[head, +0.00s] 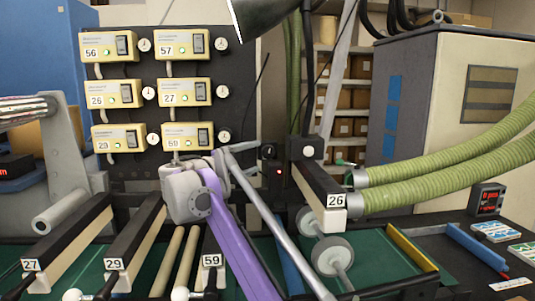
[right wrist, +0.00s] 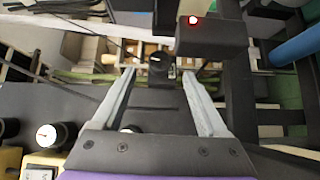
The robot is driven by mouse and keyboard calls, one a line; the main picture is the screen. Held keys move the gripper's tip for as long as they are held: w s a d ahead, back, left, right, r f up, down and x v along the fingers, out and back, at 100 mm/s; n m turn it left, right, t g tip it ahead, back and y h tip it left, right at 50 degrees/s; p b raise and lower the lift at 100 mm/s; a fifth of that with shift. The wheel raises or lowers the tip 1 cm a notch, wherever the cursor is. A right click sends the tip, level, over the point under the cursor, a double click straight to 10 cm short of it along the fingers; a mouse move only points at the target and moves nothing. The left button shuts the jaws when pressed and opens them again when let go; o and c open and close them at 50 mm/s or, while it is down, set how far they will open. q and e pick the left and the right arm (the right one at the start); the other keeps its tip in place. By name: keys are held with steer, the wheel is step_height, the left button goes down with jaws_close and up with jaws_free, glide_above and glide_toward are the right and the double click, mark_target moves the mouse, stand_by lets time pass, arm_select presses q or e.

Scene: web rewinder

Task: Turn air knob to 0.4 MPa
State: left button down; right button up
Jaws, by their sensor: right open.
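A small black knob (right wrist: 160,68) with a pale mark on it shows in the right wrist view. In the head view a small black knob (head: 268,151) sits right of my gripper, above a dark box with a red light (head: 278,171). My right gripper (head: 242,149) is beside the yellow control boxes, its fingers partly hidden. In the right wrist view my right gripper (right wrist: 157,72) is open, with the knob between its two grey fingertips in the picture. I cannot tell whether they touch it. The knob's pressure reading is not legible. My left gripper is not in view.
Several yellow switch boxes (head: 184,92) with small round dials are on the black panel behind my right arm. A black and white arm marked 26 (head: 322,183) extends close on the right. Green hoses (head: 440,165) run further right. Numbered bars (head: 72,243) stand at the front left.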

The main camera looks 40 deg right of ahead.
mark_target(267, 153)
steer(key=x, duration=0.7)
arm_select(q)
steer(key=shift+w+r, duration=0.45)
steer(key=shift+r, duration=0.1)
arm_select(e)
steer(key=shift+w+d+f, duration=0.1)
steer(key=shift+w+d, duration=0.15)
